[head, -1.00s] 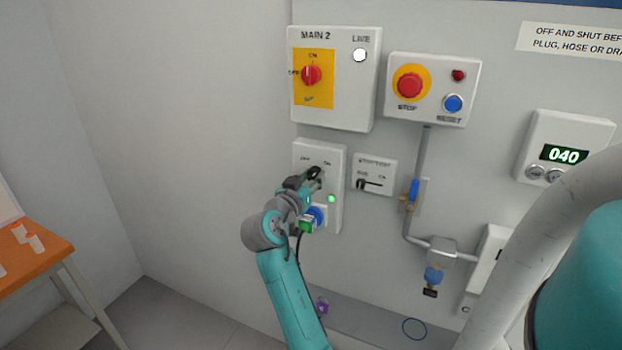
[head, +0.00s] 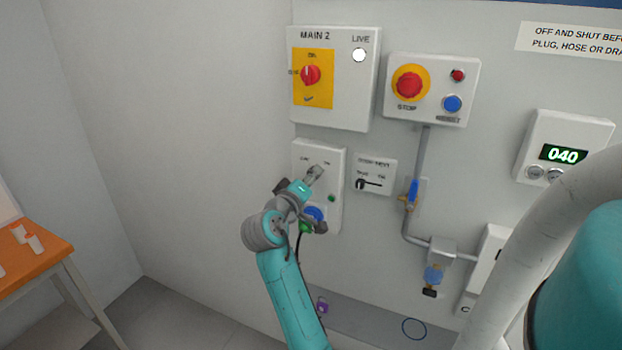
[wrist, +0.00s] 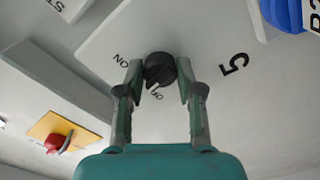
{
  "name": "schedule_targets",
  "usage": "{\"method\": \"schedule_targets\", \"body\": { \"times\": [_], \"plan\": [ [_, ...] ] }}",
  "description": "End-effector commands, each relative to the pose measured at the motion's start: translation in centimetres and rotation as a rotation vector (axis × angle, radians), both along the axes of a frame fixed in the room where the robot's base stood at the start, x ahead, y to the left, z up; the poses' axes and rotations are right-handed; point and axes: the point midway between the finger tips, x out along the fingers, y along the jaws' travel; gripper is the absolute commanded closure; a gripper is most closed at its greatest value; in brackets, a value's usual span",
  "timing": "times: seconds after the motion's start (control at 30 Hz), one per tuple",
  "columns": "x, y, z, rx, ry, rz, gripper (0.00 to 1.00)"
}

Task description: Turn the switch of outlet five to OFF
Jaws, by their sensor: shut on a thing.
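In the wrist view a large 5 marks the panel (wrist: 215,105). Its black round switch knob (wrist: 160,69) has its pale pointer mark toward the OFF label. My gripper (wrist: 160,66) is shut on the knob, one finger on each side. In the head view my gripper (head: 313,177) covers the knob. The box's small lamp (head: 332,198) is dark green and unlit. A blue socket part (head: 315,213) is partly hidden by my arm.
Above are the MAIN 2 box (head: 345,100) with a red rotary switch and the STOP/RESET box (head: 435,65). A small panel with a black selector (head: 374,177) sits close on the right. A pipe with a blue valve (head: 414,192) stands beyond. The wall left is bare.

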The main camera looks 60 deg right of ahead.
Motion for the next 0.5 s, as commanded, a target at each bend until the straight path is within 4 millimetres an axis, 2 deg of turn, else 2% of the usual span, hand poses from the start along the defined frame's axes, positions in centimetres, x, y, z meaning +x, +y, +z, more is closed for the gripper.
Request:
{"method": "schedule_targets", "body": {
  "times": [0.5],
  "plan": [
    [0.04, 0.02, 0.05, -0.034, 0.441, 0.001, 0.98]
  ]
}}
